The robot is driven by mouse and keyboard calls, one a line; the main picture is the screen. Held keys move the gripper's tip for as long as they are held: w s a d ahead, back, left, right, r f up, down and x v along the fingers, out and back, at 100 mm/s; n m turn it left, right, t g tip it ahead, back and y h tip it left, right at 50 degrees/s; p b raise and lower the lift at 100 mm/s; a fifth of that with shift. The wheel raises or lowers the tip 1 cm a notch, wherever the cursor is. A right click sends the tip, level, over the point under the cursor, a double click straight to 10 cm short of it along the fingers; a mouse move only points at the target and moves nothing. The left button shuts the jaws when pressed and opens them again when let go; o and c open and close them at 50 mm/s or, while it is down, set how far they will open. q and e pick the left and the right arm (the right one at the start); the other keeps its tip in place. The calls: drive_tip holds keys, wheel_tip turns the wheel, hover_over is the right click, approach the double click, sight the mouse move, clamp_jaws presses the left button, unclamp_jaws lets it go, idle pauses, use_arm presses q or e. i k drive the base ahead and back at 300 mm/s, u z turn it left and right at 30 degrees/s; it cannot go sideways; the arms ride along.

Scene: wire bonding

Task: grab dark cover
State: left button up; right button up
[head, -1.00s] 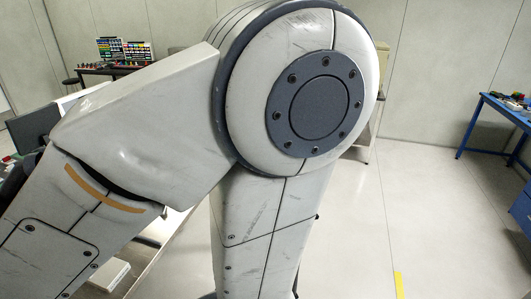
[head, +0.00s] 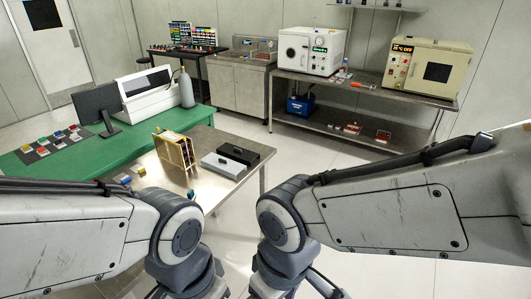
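A dark cover (head: 241,154), black and low, lies on the metal table near its right end. A light grey box (head: 222,166) of similar shape with a dark spot on top sits just in front and to the left of it. My two arms come in from the left and right and bend downward at the bottom middle. Both grippers are below the picture edge, so their fingers are hidden. No part of either arm touches the dark cover in this view.
A brass-coloured rack (head: 175,153) stands on the metal table (head: 229,188), with small yellow and blue pieces to its left. A green bench (head: 65,165) with a monitor (head: 97,106) adjoins it. Ovens stand on a back bench (head: 365,91). Floor right of the table is clear.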

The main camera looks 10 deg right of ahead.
sight(240, 154)
drive_tip(key=z, duration=0.4)
drive_tip(key=i, duration=0.95)
drive_tip(key=z, duration=0.3)
drive_tip(key=i, duration=1.05)
drive_tip(key=u, duration=0.75)
drive_tip(key=i, duration=0.8)
drive_tip(key=u, duration=0.5)
